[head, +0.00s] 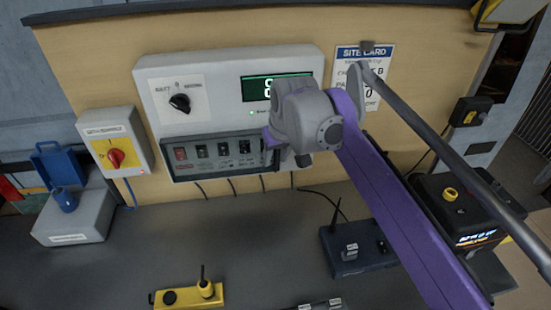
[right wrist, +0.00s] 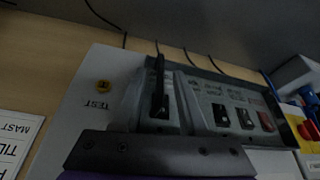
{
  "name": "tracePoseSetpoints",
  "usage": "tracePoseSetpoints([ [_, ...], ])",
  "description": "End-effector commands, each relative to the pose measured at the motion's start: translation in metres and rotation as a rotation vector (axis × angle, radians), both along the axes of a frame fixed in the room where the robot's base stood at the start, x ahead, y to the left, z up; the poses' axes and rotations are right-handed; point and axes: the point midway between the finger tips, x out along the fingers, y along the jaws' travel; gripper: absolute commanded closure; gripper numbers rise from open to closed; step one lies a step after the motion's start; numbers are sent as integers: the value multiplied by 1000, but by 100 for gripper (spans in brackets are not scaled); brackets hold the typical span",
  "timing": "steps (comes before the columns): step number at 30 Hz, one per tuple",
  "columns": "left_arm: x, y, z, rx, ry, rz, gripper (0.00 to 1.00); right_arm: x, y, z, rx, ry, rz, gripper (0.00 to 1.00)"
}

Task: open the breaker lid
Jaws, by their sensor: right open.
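The breaker lid (head: 214,153) is a dark-framed, see-through cover on the lower front of the white wall panel (head: 220,68). It looks closed over a row of several switches, one of them red. My right gripper (head: 273,146) is open at the right end of the lid, and its body hides that end. In the right wrist view, the lid (right wrist: 205,100) appears upside down just beyond the gripper's dark body. A dark upright finger shows in front of the lid's near end. I cannot tell whether it touches. My left gripper is not in view.
A yellow device (head: 188,295) and a black radio box (head: 357,247) stand on the grey counter. Cables hang below the panel.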

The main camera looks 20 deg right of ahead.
Motion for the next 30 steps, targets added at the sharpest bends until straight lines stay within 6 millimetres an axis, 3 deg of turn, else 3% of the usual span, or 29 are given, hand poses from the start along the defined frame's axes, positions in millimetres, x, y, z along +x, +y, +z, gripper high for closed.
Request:
tracePoseSetpoints([
  [11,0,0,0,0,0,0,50,2,0,-6,0,0,0,58],
  [18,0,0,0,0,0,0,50,2,0,-6,0,0,0,100],
  [30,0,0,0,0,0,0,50,2,0,-6,0,0,0,100],
])
